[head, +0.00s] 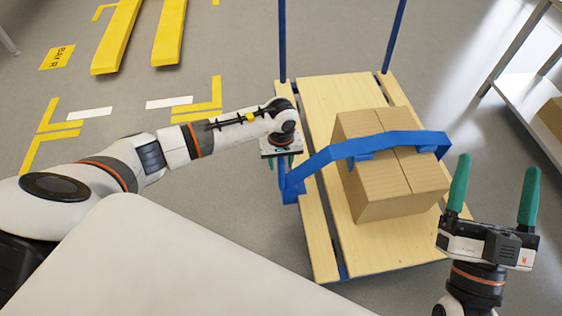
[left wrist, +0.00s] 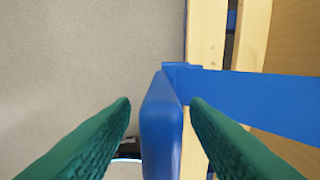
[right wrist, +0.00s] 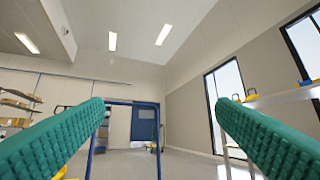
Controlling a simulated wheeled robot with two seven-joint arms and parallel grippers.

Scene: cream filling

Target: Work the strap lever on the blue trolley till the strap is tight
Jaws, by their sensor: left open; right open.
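The blue trolley has a wooden slatted deck (head: 323,230) and carries a cardboard box (head: 400,195). A blue strap (head: 335,152) runs over the box; it also crosses the left wrist view (left wrist: 255,98). At the strap's left end, by the deck's left edge, is a blue lever (head: 288,190). In the left wrist view the lever (left wrist: 161,125) stands between the open fingers of my left gripper (left wrist: 160,110), with gaps on both sides. In the head view my left gripper (head: 283,162) is just above the lever. My right gripper (head: 494,190) is open and empty, right of the deck.
Blue upright posts (head: 282,40) rise at the deck's far end. A white shelf (head: 530,100) stands at the right. Yellow forks (head: 117,38) and floor markings lie at the upper left. The floor left of the trolley is mostly clear.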

